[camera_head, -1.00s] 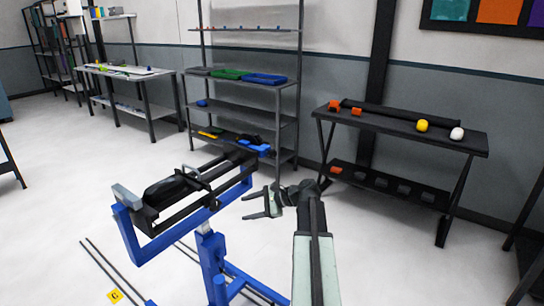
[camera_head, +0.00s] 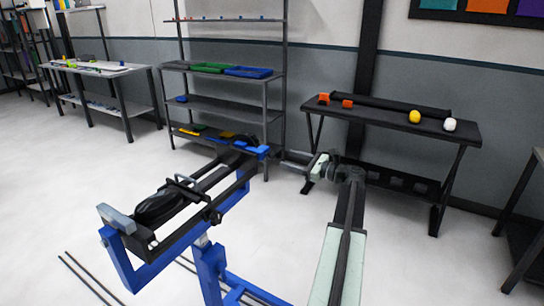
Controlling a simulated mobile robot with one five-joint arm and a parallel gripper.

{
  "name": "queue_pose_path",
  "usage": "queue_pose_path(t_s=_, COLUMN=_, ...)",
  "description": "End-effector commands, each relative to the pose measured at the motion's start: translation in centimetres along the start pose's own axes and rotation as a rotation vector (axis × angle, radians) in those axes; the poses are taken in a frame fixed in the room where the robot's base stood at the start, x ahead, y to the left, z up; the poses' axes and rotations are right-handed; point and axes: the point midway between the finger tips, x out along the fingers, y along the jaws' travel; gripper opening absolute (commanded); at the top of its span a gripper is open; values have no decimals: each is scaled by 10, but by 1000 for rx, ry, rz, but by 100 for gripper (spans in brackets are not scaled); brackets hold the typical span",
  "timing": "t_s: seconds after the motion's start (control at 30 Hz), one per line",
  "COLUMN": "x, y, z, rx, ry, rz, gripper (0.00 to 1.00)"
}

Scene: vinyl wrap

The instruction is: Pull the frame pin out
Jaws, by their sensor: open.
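A blue stand (camera_head: 124,262) carries a long black frame (camera_head: 148,233) with rails, slanting from near left to far right. A grey block (camera_head: 116,216) sits at its near end, and a dark bar handle (camera_head: 184,182) crosses its middle. A small bright blue piece (camera_head: 258,150) is at its far end. I cannot tell for sure which part is the frame pin. My gripper (camera_head: 284,160) is open and empty, its fingers pointing left toward the frame's far end. In the picture its tips are just right of the blue piece; the gap in depth is unclear.
A tall shelf rack (camera_head: 268,100) with trays stands behind the frame. A dark table (camera_head: 466,134) at right holds orange blocks, a yellow ball (camera_head: 414,117) and a white ball (camera_head: 449,125). A workbench (camera_head: 150,68) stands at back left.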

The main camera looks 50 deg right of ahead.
Motion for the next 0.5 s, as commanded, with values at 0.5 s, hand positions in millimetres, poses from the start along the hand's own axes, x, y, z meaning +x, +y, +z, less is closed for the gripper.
queue_pose_path(t_s=0.5, x=70, y=4, z=0, rx=-2, ry=-1, rz=9, gripper=55)
